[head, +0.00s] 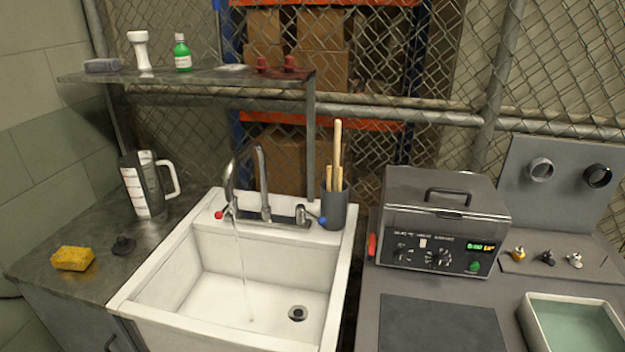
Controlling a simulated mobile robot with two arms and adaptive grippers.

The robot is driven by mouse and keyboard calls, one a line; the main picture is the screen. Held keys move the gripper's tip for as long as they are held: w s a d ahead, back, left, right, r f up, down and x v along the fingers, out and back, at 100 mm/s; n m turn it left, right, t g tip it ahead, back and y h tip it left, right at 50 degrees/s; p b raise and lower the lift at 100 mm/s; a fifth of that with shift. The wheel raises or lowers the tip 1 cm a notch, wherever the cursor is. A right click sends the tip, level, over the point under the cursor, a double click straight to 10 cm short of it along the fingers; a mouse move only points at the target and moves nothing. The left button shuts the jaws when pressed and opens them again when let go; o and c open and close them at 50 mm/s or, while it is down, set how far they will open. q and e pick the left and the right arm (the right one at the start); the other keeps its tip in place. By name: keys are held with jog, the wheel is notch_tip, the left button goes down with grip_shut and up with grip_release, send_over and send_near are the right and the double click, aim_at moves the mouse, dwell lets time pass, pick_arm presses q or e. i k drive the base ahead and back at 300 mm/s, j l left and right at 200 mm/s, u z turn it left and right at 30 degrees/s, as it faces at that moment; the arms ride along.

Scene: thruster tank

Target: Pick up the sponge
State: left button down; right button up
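A yellow sponge (73,258) lies flat on the dark counter (50,275) at the left, near the counter's front edge. It is fully visible, with nothing on it. Neither of my grippers shows in the head view, so nothing of mine touches the sponge.
A black stopper (123,245) sits right of the sponge, and a measuring jug (148,185) stands behind. A white sink (180,300) with running water is to the right. A shelf (200,76) overhangs the back. A grey machine (445,220) stands farther right.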

aim_at(68, 257)
jog(key=u, duration=1.5)
jog(key=i+j, duration=0.15)
jog(key=i+u, duration=0.05)
